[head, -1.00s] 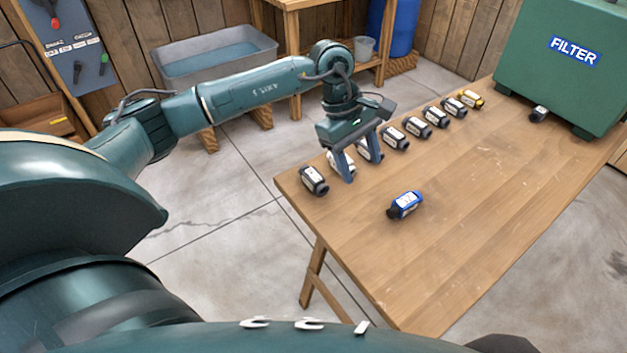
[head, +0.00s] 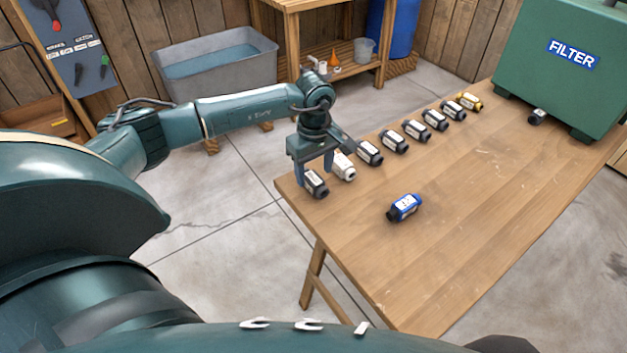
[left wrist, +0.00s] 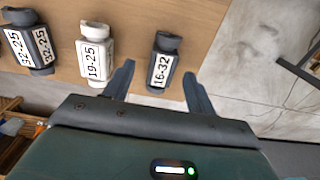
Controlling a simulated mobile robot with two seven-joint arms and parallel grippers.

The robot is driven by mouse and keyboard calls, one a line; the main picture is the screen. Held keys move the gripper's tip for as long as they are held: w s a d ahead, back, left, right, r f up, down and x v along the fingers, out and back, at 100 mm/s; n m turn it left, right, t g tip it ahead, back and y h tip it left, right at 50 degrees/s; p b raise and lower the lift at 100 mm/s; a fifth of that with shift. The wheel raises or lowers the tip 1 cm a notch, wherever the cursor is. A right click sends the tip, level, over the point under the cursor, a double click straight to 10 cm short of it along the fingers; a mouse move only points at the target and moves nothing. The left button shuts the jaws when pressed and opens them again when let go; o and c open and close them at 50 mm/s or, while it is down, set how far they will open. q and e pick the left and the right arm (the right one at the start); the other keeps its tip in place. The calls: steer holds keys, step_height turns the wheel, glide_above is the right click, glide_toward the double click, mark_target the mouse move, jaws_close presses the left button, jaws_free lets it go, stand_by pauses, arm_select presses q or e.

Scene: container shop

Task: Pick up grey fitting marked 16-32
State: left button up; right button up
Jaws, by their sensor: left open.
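The grey fitting marked 16-32 (left wrist: 164,62) stands out in the left wrist view, its label facing the camera, between and just beyond my open left fingers. In the head view the same dark grey fitting (head: 316,185) is the nearest of the row, at the table's left corner. My left gripper (head: 314,178) is open above it, with one finger left of it and the other between it and the white fitting. The left gripper (left wrist: 160,85) holds nothing in the left wrist view. My right gripper is not in view.
A white fitting marked 19-25 (left wrist: 95,55) stands close beside it, then a dark one marked 32-25 (left wrist: 30,45). Several more fittings line the wooden table (head: 450,220). A blue fitting (head: 404,207) lies apart. The green FILTER box (head: 560,85) stands at the back right.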

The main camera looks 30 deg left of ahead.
mark_target(313, 177)
arm_select(q)
steer(key=shift+s+f, duration=0.1)
steer(key=shift+f, duration=1.45)
steer(key=shift+c, duration=0.3)
steer(key=c, duration=1)
